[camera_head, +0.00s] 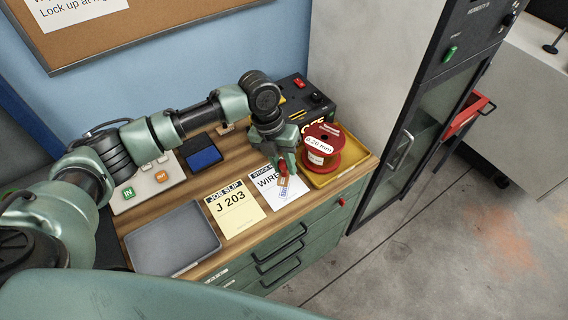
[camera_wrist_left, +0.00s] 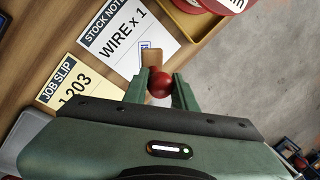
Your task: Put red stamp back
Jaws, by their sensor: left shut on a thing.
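The red stamp has a round red knob (camera_wrist_left: 160,84) and a wooden block (camera_wrist_left: 153,60). My left gripper (camera_wrist_left: 160,92) is shut on the knob. In the head view, the left gripper (camera_head: 284,167) holds the stamp (camera_head: 283,182) over the white stock note (camera_head: 270,196), near its right side. A small blue printed mark shows on the note beside the block. I cannot tell whether the stamp touches the paper. My right gripper is not in view.
A pale board (camera_head: 147,197) with IN and orange labels is at the left. A blue ink pad (camera_head: 204,157), yellow job slip (camera_head: 235,208) and grey tray (camera_head: 172,239) lie on the bench. A red spool (camera_head: 320,158) sits in a yellow tray (camera_head: 352,168), right of the gripper.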

